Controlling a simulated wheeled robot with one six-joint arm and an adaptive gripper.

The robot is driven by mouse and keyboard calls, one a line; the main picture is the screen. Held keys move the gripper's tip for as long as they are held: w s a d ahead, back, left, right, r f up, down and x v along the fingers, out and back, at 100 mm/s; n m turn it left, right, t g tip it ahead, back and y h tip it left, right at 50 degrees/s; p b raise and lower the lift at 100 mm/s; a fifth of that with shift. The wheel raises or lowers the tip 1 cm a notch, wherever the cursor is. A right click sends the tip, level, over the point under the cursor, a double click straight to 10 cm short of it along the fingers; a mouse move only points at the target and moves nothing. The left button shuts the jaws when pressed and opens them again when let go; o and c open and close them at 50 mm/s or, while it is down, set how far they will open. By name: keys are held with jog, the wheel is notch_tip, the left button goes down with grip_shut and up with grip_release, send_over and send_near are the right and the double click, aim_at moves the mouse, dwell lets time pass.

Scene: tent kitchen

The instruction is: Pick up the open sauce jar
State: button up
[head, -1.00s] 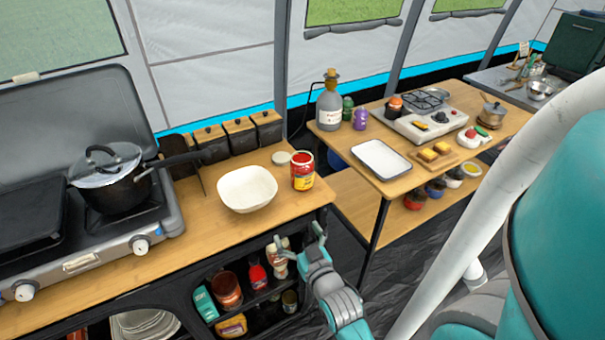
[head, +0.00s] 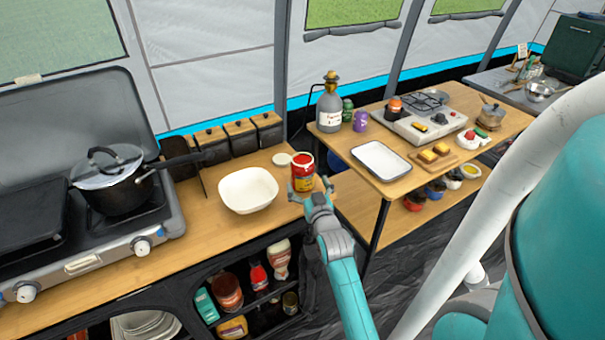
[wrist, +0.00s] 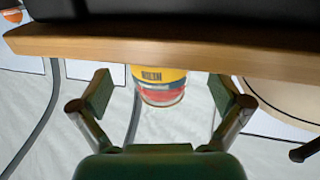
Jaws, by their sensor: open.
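The open sauce jar (head: 302,170) is red with a yellow label band and stands upright near the right end of the wooden counter. A pale round lid (head: 282,159) lies behind it to the left. My gripper (head: 311,191) is open at the counter's front edge, just in front of the jar. In the wrist view the jar (wrist: 159,84) shows between the two spread fingers (wrist: 162,92), with gaps on both sides. Whether the fingertips reach beside the jar is unclear.
A white square bowl (head: 248,190) stands left of the jar. Black canisters (head: 240,136) line the counter's back. A stove with a lidded pot (head: 112,185) is further left. A second table with a white tray (head: 381,160) is to the right. The shelf below holds bottles.

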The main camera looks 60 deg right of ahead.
jog(key=x, duration=0.5)
jog(key=c, duration=1.5)
jog(key=shift+c, duration=1.3)
jog(key=shift+r, duration=0.25)
jog(key=shift+r, duration=0.15)
jog(key=v, duration=1.7)
jog(key=shift+s+a, duration=0.15)
jog(key=shift+a, duration=0.1)
